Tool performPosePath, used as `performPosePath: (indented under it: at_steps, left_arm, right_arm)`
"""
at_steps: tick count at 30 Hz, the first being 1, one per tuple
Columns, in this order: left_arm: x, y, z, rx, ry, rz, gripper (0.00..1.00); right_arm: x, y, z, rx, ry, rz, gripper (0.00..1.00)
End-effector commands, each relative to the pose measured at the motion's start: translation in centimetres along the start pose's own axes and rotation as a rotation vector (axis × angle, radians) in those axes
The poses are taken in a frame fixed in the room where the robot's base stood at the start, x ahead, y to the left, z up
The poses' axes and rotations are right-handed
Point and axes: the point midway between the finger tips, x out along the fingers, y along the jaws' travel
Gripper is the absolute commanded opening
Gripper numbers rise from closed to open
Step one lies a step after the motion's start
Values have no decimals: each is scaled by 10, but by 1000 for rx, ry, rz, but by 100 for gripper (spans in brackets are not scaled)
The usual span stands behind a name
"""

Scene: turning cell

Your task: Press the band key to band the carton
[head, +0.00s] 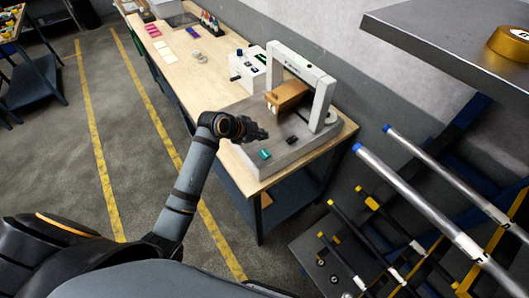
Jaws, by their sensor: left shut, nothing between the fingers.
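The banding machine (321,98) stands at the near end of the wooden bench, with a white arch over a grey base. A brown carton (288,94) sits under the arch. On the front of the base are a teal key (264,154) and a small black key (292,140); I cannot read which is the band key. My left gripper (264,135) is shut and empty. It appears above the front left part of the base, close to the teal key and apart from the carton. Contact with a key cannot be made out. My right gripper is out of view.
The wooden bench (183,66) runs back with coloured cards, bottles and small parts on it. A white box (248,67) stands left of the arch. At right are a grey shelf (450,35) with a gold roll and a rack of metal bars (420,195).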

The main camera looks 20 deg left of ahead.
Motion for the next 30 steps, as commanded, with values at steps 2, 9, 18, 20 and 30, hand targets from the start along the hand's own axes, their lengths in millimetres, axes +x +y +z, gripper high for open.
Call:
performPosePath:
  at_steps: [2, 9, 18, 20, 30]
  left_arm:
    - [-3, -7, -6, 33, 15, -5, 0]
    - [-3, -9, -8, 46, 20, -7, 0]
    - [3, -4, -3, 44, 19, -6, 0]
    - [7, -1, 0, 44, 19, -6, 0]
    - [42, 22, 25, 44, 19, -6, 0]
  right_arm:
    - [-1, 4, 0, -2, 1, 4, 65]
    - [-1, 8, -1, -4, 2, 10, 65]
    - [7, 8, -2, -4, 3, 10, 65]
    - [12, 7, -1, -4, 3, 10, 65]
    - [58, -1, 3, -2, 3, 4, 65]
